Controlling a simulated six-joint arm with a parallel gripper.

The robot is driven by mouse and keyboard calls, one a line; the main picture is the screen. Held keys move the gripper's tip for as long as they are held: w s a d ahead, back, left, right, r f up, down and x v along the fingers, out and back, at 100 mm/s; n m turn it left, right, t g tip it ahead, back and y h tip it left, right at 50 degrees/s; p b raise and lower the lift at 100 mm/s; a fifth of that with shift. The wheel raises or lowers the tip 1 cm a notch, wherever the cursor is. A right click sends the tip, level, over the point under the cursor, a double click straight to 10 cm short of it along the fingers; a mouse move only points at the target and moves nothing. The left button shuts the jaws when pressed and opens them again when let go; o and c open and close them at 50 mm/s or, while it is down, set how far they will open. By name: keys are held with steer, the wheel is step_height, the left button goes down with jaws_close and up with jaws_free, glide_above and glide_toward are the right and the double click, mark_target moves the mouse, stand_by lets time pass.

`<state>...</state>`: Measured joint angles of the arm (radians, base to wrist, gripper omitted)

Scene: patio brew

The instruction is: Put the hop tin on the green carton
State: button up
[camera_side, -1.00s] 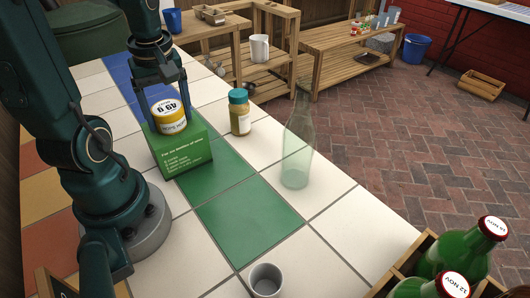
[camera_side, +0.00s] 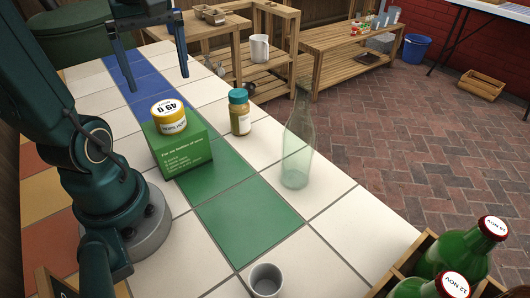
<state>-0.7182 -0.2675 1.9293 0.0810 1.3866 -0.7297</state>
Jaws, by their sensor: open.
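The hop tin (camera_side: 169,117), yellow with a white lid, stands upright on top of the green carton (camera_side: 184,155). The carton stands on the tiled table. My gripper (camera_side: 152,80) is open and empty, above and behind the tin, apart from it. Its two fingers are spread wide and point down.
A jar with a teal lid (camera_side: 239,112) stands just right of the carton. A clear glass bottle (camera_side: 297,150) stands further right. A small grey cup (camera_side: 265,280) is at the front. A wooden crate (camera_side: 408,262) holds green bottles at the front right. Green tiles (camera_side: 248,215) in front are clear.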

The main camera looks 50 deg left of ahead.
steer(key=d+f+m+t, duration=0.1)
steer(key=d+m+t, duration=0.1)
steer(key=d+m, duration=0.5)
steer(key=d+f+m+t+h, duration=0.1)
steer(key=d+f+m+t, duration=0.1)
steer(key=d+m, duration=0.5)
steer(key=shift+w+f+m+t, duration=0.15)
steer(key=shift+w+m+t, duration=0.45)
steer(key=shift+m, duration=0.6)
